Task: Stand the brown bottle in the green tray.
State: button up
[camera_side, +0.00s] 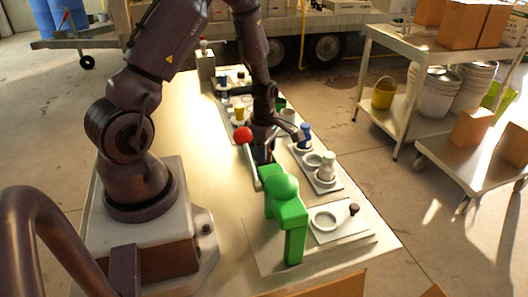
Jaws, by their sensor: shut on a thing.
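My gripper (268,142) is over the middle of the bench, just right of the red ball (243,134) on a lever and behind the green press (286,197). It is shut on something. Its fingers and the press hide most of that thing, so I cannot tell whether it is the brown bottle. I cannot make out a brown bottle anywhere else. I cannot pick out a green tray for certain. A small green thing (281,103) shows just behind my gripper, partly covered.
A grey tray (324,186) right of my gripper holds a blue-topped bottle (305,133) and a white jar (327,165). A plate with a ring (323,220) lies right of the press. More small containers stand behind. The bench (190,127) is clear at left.

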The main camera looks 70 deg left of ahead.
jog(key=shift+f, duration=0.45)
jog(key=o, duration=1)
jog(key=shift+f, duration=0.1)
